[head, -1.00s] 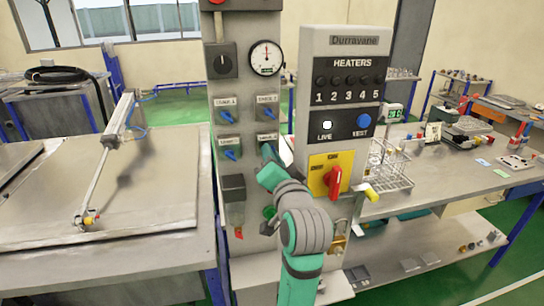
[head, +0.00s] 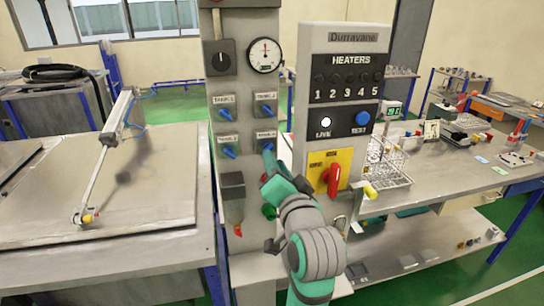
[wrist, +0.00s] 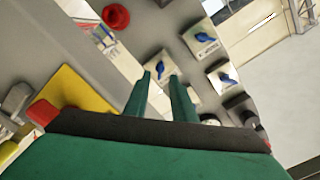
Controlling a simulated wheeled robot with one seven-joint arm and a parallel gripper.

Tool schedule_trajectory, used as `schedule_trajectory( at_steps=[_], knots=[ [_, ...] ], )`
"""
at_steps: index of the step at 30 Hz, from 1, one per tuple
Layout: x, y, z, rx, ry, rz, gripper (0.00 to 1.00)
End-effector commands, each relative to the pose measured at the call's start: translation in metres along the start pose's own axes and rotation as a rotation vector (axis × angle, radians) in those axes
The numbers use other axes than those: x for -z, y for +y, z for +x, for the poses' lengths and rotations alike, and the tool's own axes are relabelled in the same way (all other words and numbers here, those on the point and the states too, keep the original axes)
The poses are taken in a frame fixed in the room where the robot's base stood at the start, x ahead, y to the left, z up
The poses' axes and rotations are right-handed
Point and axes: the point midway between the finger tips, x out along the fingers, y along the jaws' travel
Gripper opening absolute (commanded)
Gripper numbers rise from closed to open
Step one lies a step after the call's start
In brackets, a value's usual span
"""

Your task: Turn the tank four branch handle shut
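The grey panel carries several blue tank handles on pale plates in two rows. The tank four handle (head: 268,147) is at the lower right, under its label, partly covered by my gripper. My gripper (head: 268,158) is right in front of it. In the wrist view, my gripper (wrist: 160,76) is open, its two green fingers apart, with the tips at the tank four plate (wrist: 159,62). The handle between the tips is too small to make out, and I cannot tell whether they touch it.
Other tank handles sit close by at the upper right (head: 265,110), upper left (head: 227,114) and lower left (head: 229,152). The heater box (head: 344,45) with its red switch (head: 334,180) stands just right of my arm. A red-tipped fitting (head: 238,230) is below.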

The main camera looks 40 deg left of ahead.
Motion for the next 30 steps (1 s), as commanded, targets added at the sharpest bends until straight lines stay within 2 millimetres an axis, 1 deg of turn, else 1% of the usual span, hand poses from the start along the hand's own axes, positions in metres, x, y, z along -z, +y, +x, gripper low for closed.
schedule_trajectory(
  at_steps=[1,3,6,10,15,30],
  knots=[
    [0.000,0.001,-0.010,-0.002,0.002,-0.001,0.23],
    [0.000,0.001,-0.022,-0.001,0.001,0.000,0.23],
    [0.000,0.000,-0.037,-0.001,0.001,0.000,0.23],
    [0.000,0.001,-0.049,-0.001,-0.001,0.000,0.23],
    [-0.001,0.001,-0.055,-0.002,-0.002,0.000,0.23],
    [-0.001,0.001,-0.054,-0.002,-0.002,0.001,0.23]
  ],
)
